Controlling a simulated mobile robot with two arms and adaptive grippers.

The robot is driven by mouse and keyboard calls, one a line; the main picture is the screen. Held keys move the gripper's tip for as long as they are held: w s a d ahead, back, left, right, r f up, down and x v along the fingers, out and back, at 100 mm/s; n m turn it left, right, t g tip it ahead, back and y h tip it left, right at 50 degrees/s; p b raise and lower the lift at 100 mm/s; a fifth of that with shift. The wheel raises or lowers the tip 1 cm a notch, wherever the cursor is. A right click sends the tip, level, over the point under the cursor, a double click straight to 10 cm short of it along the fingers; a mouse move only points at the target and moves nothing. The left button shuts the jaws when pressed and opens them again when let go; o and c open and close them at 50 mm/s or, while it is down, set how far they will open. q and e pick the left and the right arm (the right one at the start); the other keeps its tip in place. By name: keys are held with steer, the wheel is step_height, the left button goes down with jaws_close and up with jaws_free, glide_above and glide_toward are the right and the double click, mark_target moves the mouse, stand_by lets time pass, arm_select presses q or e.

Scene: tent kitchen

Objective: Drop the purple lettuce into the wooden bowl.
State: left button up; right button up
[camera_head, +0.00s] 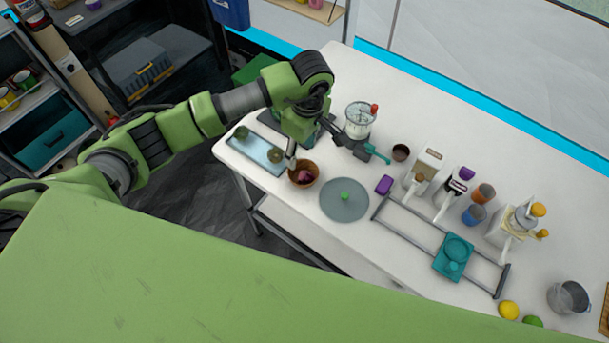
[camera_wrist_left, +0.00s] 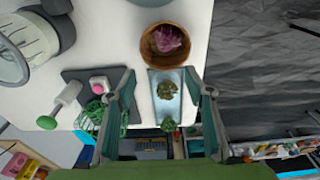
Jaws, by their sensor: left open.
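The purple lettuce (camera_head: 305,176) lies inside the wooden bowl (camera_head: 293,180), which stands upright near the table's front edge. In the left wrist view the purple lettuce (camera_wrist_left: 168,39) shows within the rim of the wooden bowl (camera_wrist_left: 148,52), beyond my fingertips. My left gripper (camera_head: 332,154) is open and empty above the table, with its fingers spread wide. In the left wrist view its two fingers (camera_wrist_left: 162,84) are apart with nothing held between them. My right gripper is in neither view.
A light blue tray (camera_head: 247,148) with green vegetables lies left of the bowl. A grey round plate (camera_head: 343,207) is to its right. A glass blender-like container (camera_head: 360,117) stands behind. Dispensers, cups and a metal rack (camera_head: 413,215) fill the table further right.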

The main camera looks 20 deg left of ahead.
arm_select(q)
step_height(320, 180, up, 12)
steer(key=d, duration=0.1)
steer(key=shift+s, duration=0.2)
steer(key=shift+d, duration=0.1)
stand_by(0.4)
